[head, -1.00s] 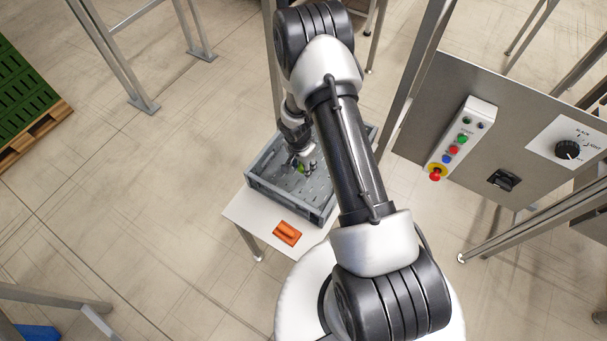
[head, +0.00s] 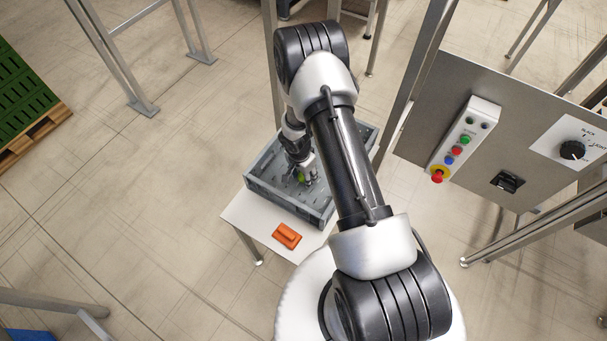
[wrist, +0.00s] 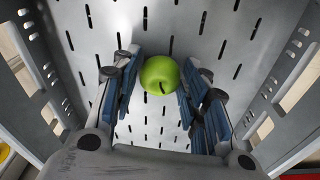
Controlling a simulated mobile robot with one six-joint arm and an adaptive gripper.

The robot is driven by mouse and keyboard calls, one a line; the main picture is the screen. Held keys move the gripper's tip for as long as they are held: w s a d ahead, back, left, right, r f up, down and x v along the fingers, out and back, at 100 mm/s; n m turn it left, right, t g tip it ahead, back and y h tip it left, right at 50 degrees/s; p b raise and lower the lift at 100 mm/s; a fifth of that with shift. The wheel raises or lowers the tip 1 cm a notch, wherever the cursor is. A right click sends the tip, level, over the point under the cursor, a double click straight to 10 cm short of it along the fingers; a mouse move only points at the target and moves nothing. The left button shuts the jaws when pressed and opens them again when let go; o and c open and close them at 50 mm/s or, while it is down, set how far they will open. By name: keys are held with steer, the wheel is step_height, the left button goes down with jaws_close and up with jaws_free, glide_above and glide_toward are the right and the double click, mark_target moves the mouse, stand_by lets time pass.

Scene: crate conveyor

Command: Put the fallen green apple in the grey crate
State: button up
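The green apple (wrist: 161,75) is between the two blue-padded fingers of my gripper (wrist: 161,78) in the wrist view. The pads lie against it on both sides, so my gripper looks shut on it. The grey crate (wrist: 232,60) has a slotted floor, which shows behind the apple. In the head view the crate (head: 290,213) stands on a white table, and my gripper (head: 303,172) is down inside its walls with the apple (head: 303,177) at its tips. I cannot tell whether the apple touches the floor. My arm hides the crate's right part.
An orange object (head: 287,236) lies on the white table (head: 250,217) in front of the crate. A control panel (head: 510,130) with buttons and a dial stands at the right. Metal posts rise near the crate. Green crates on a pallet (head: 25,95) are far left.

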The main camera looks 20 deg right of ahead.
steer(key=shift+o, duration=1.1)
steer(key=shift+r, duration=0.1)
steer(key=shift+r+p, duration=0.25)
steer(key=shift+p, duration=0.15)
step_height(320, 180, up, 12)
steer(key=a+f+p, duration=0.1)
steer(key=p, duration=0.2)
step_height(320, 180, up, 14)
steer(key=n+t, duration=0.1)
steer(key=n, duration=0.1)
glide_above(301, 178)
steer(key=s+a+r+n+t, duration=0.1)
steer(key=s+r+n, duration=0.1)
steer(key=r, duration=0.5)
steer(key=s+a+r+n, duration=0.1)
steer(key=s+r, duration=0.1)
steer(key=r, duration=0.4)
steer(key=s+a+r+n+t, duration=0.1)
steer(key=s+a+r+n, duration=0.2)
steer(key=s+r, duration=0.3)
steer(key=s+a+r+n+t+y, duration=0.1)
steer(key=s+a+r+n, duration=0.2)
steer(key=s, duration=1)
step_height(301, 178, up, 4)
steer(key=shift+s+f+n, duration=0.2)
steer(key=shift+f+n, duration=0.05)
steer(key=shift+n, duration=0.85)
